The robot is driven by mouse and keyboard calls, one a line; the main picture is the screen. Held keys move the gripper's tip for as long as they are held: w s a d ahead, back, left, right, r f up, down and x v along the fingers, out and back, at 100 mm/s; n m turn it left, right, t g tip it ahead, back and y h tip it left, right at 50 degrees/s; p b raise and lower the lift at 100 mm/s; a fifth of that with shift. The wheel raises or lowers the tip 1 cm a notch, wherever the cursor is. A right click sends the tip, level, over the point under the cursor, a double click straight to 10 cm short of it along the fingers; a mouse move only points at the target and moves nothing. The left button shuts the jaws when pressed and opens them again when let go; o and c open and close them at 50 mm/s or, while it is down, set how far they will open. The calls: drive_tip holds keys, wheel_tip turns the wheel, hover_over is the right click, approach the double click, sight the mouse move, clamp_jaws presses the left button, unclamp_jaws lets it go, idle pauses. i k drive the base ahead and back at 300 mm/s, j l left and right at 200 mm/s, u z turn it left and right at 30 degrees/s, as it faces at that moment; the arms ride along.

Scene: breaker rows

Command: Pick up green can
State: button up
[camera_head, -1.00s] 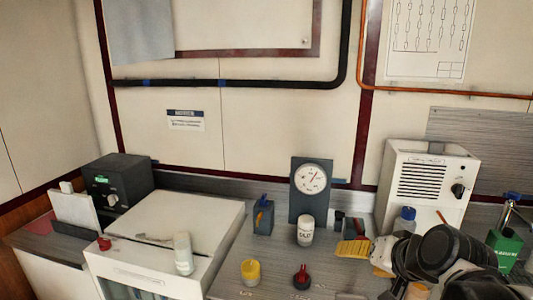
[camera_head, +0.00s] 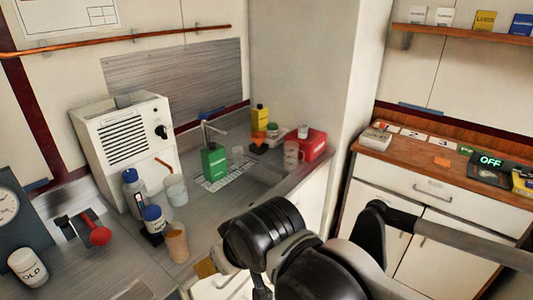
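A green can-like container (camera_head: 214,162) with a pale label stands upright on a light mat on the counter, right of the white vented box. It looks boxy, and a metal tap or spout rises just behind it.
A blue-topped bottle (camera_head: 134,190), a blue-lidded jar (camera_head: 153,218), a tan cup (camera_head: 176,243) and a clear cup (camera_head: 176,190) stand left of the green container. A glass (camera_head: 237,154) is close on its right. A red box (camera_head: 311,143) stands further right.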

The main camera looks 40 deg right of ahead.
sight(213, 157)
drive_tip(key=z, duration=0.5)
drive_tip(key=i+j+z, duration=0.55)
drive_tip(key=i, duration=0.2)
